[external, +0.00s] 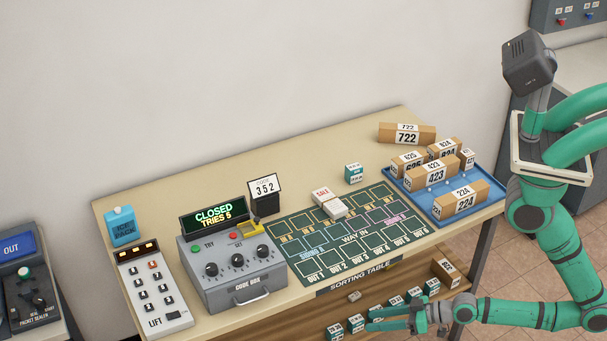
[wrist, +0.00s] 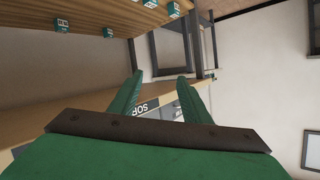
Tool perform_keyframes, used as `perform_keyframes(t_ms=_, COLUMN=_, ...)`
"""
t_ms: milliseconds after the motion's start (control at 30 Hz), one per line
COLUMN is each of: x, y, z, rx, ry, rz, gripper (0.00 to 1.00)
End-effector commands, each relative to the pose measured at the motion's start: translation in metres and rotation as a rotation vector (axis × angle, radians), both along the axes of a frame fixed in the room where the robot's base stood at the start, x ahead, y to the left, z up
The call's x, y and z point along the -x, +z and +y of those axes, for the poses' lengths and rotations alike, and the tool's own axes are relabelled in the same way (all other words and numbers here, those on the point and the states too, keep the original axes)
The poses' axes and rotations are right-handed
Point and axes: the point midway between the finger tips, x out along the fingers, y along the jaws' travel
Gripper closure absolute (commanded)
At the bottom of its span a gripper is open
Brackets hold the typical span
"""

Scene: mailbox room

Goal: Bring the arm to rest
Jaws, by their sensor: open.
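My gripper (external: 372,319) is at the lower middle of the external view, low in front of the sorting table (external: 140,187), beside its lower shelf. In the wrist view its two green fingers (wrist: 158,95) stand apart with nothing between them. My green arm reaches in from the right, bent down at the elbow, with the forearm running level to the left. Part of the table's front edge, with upside-down lettering, shows behind the fingers in the wrist view.
Small green-and-white boxes (external: 355,324) and a brown box (external: 445,272) are on the lower shelf close to my gripper. On top are a code box (external: 240,275) reading CLOSED, a LIFT keypad (external: 152,290), and a blue tray (external: 484,211) of parcels. Floor is clear at right.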

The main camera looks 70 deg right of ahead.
Motion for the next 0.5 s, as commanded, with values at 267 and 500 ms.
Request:
perform_keyframes(t_ms=267, x=0.085, y=0.037, z=-0.043, rx=0.136, ry=-0.067, rz=-0.046, gripper=0.56)
perform_keyframes(t_ms=500, x=0.133, y=0.081, z=-0.062, rx=0.238, ry=-0.065, rz=-0.097, gripper=0.56)
